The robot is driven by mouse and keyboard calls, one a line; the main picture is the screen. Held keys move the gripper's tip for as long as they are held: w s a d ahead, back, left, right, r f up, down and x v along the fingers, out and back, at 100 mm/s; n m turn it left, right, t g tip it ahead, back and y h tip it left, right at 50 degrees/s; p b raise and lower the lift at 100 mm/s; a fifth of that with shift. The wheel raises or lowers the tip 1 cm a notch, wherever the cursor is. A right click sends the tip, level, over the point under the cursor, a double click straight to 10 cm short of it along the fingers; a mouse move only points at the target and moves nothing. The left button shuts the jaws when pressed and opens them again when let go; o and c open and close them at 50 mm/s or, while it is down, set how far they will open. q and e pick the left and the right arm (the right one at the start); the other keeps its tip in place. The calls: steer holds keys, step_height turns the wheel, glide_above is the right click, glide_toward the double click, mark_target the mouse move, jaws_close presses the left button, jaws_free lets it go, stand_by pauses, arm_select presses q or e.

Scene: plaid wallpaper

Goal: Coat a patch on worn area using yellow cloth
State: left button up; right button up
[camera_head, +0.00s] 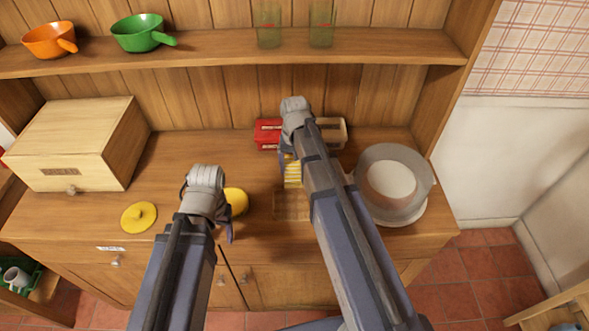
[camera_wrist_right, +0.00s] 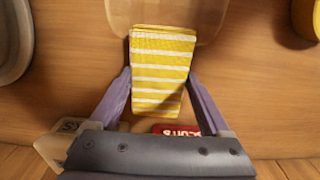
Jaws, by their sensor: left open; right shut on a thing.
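The yellow cloth with white stripes (camera_wrist_right: 162,70) is between the fingers of my right gripper (camera_wrist_right: 160,78), which is shut on it. The cloth also shows in the head view (camera_head: 293,174), partly hidden by my right arm. The worn area (camera_head: 291,206) is a patch on the counter top just in front of the cloth. It shows as a paler area at the top of the right wrist view (camera_wrist_right: 212,16), and the cloth's end overlaps its edge there. I cannot tell whether the cloth touches the surface. My left gripper (camera_head: 226,225) is open over the counter by a yellow pot.
The yellow pot (camera_head: 237,201) and a yellow lid (camera_head: 138,217) are at the left. A wooden box (camera_head: 65,145) stands further left. Red (camera_head: 267,133) and beige (camera_head: 332,132) tins are behind the cloth. A translucent round container (camera_head: 412,178) stands at the right.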

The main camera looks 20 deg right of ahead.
mark_target(304, 193)
steer(key=shift+s+d+f, duration=0.1)
steer(key=shift+s+d, duration=0.15)
steer(key=shift+d, duration=0.45)
steer(key=shift+s+d, duration=0.2)
steer(key=shift+d, duration=0.5)
steer(key=shift+s, duration=0.1)
steer(key=shift+s+a, duration=0.25)
steer(key=shift+s, duration=0.55)
steer(key=shift+s+a, duration=0.25)
steer(key=shift+s, duration=0.55)
steer(key=shift+s+a, duration=0.25)
steer(key=shift+s, duration=0.55)
steer(key=shift+s+a, duration=0.2)
steer(key=shift+s, duration=0.6)
